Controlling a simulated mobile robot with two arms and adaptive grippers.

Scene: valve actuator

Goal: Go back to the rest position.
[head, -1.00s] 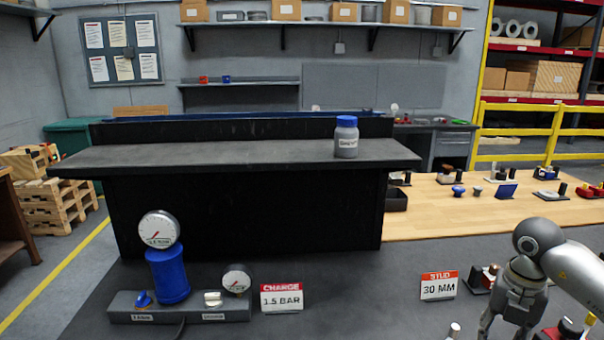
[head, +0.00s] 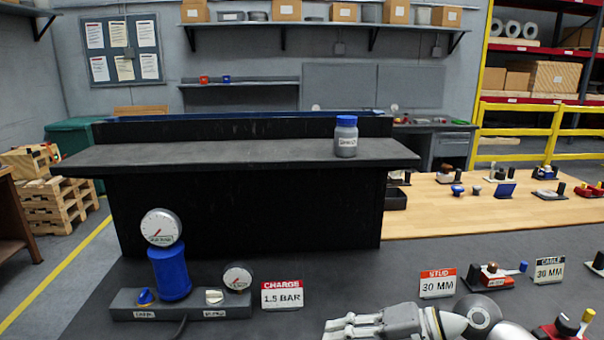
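My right gripper (head: 335,329) lies low at the bottom middle of the head view, with its arm coming in from the bottom right. Its fingers point left over the dark bench top, right of the 1.5 BAR card. I see it from the side and partly cut by the frame edge, so how far the fingers are apart is unclear. I see nothing held in it. My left gripper is not in view.
A pressure unit with a blue cylinder (head: 170,273) and gauge (head: 161,228) stands left. Cards reading 1.5 BAR (head: 282,295), 30 MM (head: 437,284) and another 30 MM (head: 548,270) stand nearby. A grey bottle (head: 346,140) stands on the raised shelf (head: 230,153).

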